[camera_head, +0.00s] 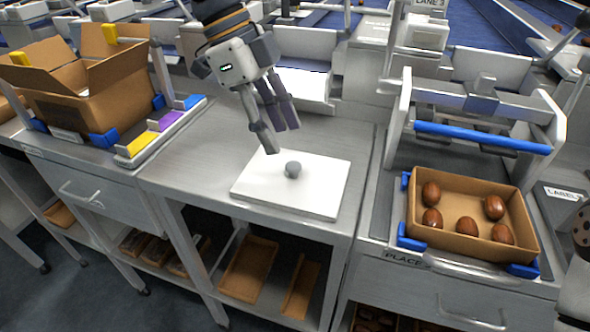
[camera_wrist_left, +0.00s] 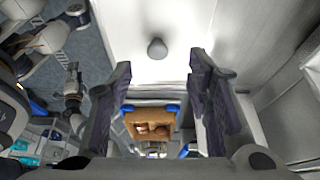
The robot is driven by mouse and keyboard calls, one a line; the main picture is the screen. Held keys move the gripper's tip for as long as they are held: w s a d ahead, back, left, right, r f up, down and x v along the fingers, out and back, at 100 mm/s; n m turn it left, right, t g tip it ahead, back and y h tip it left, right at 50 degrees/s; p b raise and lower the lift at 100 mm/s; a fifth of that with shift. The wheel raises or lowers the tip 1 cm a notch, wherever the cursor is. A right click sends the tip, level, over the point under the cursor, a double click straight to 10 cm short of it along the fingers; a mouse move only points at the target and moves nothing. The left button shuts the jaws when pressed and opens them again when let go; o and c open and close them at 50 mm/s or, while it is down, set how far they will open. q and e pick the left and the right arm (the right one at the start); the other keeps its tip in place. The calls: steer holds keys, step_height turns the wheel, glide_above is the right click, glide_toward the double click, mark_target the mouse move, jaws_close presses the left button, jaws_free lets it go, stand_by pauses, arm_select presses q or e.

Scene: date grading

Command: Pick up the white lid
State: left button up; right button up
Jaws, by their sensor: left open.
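The white lid (camera_head: 258,188) is a flat square plate with a round grey knob (camera_head: 292,170) at its middle. It lies flat on the grey metal table between the two other stations. My left gripper (camera_head: 283,140) is open and empty. Its fingers point down above the lid's back edge, just behind the knob, and seem apart from it. In the left wrist view the lid (camera_wrist_left: 190,30) fills the top, and its knob (camera_wrist_left: 157,48) shows between the finger directions, beyond the open left gripper (camera_wrist_left: 160,68). What lies under the lid is hidden.
An open cardboard tray (camera_head: 465,243) with several brown dates sits in blue corner holders at the right, under a blue bar (camera_head: 482,138). A large cardboard box (camera_head: 90,85) stands at the left beside coloured blocks. The table around the lid (camera_head: 200,150) is clear.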

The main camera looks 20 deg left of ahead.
mark_target(293, 165)
arm_select(q)
steer(key=x, duration=0.6)
steer(key=shift+s+d, duration=0.15)
steer(key=shift+s, duration=0.05)
steer(key=c, duration=1.1)
steer(key=shift+o, duration=0.2)
